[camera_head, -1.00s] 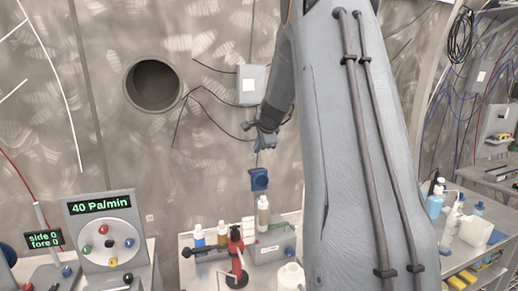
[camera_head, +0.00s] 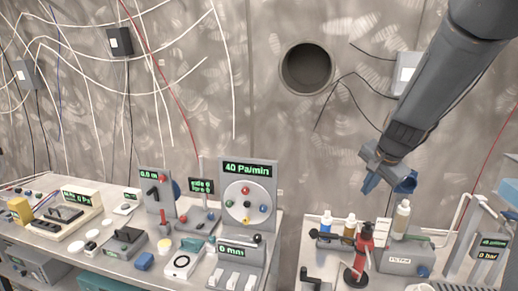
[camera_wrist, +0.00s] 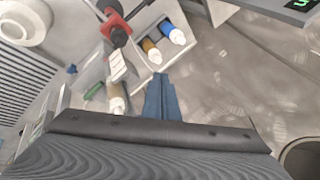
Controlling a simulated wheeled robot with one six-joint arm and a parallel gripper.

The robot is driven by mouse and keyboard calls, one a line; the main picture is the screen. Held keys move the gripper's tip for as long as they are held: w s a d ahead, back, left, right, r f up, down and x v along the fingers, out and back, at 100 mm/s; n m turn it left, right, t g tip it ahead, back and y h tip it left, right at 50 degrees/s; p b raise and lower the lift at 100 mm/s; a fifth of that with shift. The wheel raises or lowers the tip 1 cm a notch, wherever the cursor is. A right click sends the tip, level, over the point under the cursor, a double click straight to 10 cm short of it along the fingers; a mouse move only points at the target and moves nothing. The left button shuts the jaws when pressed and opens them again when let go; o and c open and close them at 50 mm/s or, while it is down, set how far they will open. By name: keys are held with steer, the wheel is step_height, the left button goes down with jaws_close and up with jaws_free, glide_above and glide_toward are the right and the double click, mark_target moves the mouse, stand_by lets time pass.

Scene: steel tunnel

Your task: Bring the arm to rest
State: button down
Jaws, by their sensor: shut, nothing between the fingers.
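My gripper (camera_head: 374,184) is at the lower end of my grey arm, right of centre in the head view. Its blue fingers are shut and empty, pointing down and left, in the air above the right-hand bench. In the wrist view the fingers (camera_wrist: 161,98) show together at the middle, with the bench behind them. My arm runs up to the top right corner of the head view. A blue knob-like part (camera_head: 406,182) shows just right of the fingers; I cannot tell whether it touches them.
Below stand a red clamp stand (camera_head: 361,255), small bottles (camera_head: 349,228) and a taller bottle (camera_head: 401,217) on a grey device. The left bench holds a dial panel (camera_head: 248,200) and several instruments. A round wall opening (camera_head: 307,68) is behind. The space left of my arm is free.

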steer(key=s+a+f+n+g+b, duration=0.1)
steer(key=s+a+f+n, duration=0.1)
steer(key=s+a+f, duration=0.1)
steer(key=s+a+f+n+b, duration=0.1)
steer(key=s+a+f+n, duration=0.1)
steer(key=s+a+f, duration=0.1)
steer(key=s+a+f+n+g+b, duration=0.1)
steer(key=s+a+f+n, duration=0.2)
steer(key=s, duration=0.3)
steer(key=shift+s+a+f+g, duration=0.15)
steer(key=shift+s+a+g, duration=0.15)
steer(key=shift+a, duration=0.35)
steer(key=s+a+f+n+g+b, duration=0.1)
steer(key=s+a+f+n, duration=0.1)
steer(key=s, duration=0.3)
steer(key=s+a+f+n+b, duration=0.1)
steer(key=s+f+n, duration=0.2)
steer(key=s, duration=0.2)
steer(key=shift+s+a+g, duration=0.3)
steer(key=shift+a+g, duration=0.05)
steer(key=shift+g, duration=0.05)
